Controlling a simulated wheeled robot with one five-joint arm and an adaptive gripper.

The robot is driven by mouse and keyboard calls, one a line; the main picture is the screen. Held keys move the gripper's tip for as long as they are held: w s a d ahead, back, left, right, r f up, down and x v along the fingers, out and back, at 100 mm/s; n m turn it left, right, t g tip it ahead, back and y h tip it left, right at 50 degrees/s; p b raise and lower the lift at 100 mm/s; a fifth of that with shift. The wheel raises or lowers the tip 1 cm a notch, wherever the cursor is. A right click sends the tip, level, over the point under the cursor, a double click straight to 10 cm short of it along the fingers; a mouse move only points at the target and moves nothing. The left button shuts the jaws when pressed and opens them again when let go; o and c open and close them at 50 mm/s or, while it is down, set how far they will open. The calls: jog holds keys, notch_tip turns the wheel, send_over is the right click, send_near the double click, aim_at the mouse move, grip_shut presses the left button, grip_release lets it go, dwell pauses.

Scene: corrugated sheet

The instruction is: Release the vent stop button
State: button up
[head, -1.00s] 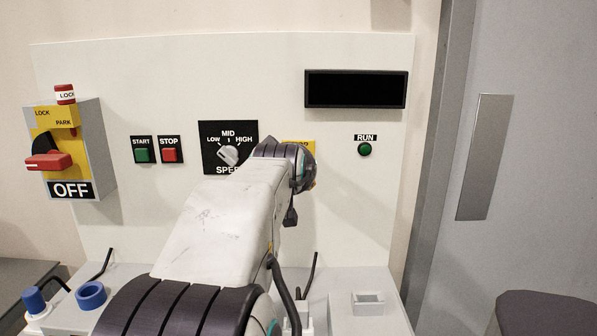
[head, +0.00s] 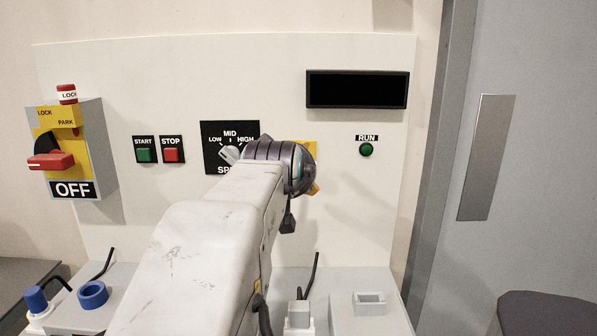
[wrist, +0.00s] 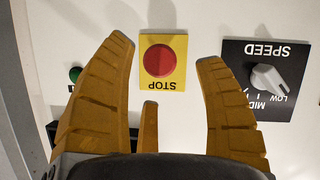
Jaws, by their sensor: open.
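The stop button is a round red button (wrist: 163,60) on a yellow plate marked STOP, seen upside down in the wrist view. In the head view my arm hides the button, and only part of the yellow plate (head: 309,149) shows. My gripper (wrist: 166,51) is open and empty, its yellow-brown fingers spread toward the panel. In the wrist view the button shows between the two longer fingertips, with a shorter finger below it. I see no finger touching it. In the head view my wrist hides most of the gripper.
The speed dial (wrist: 268,78) is beside the stop plate, close to one finger. A green RUN lamp (head: 366,150) is on the other side. START (head: 146,155) and a small red STOP button (head: 171,155) are further left, near a switch box (head: 92,150).

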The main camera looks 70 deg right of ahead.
jog(key=v, duration=0.7)
jog(key=shift+a, duration=0.3)
dwell(0.3)
jog(key=w+a+f+n+t+y+p, duration=0.25)
jog(key=w+a+y+p, duration=0.2)
jog(key=w+a, duration=0.4)
jog(key=w+a+f+n+t+y+p, duration=0.1)
jog(key=w+a+f+n+y+p, duration=0.2)
jog(key=w+a+p, duration=0.5)
jog(key=s+a+f+n+g+y+p, duration=0.1)
jog(key=s+a+n+y+p, duration=0.2)
jog(key=a, duration=0.6)
jog(key=s+a+f+n+g+y+p, duration=0.2)
jog(key=s+a+n+y+p, duration=0.1)
jog(key=a, duration=0.7)
jog(key=shift+s+a+f+n+p, duration=0.2)
jog(key=shift+n+p, duration=0.25)
jog(key=shift+p, duration=0.2)
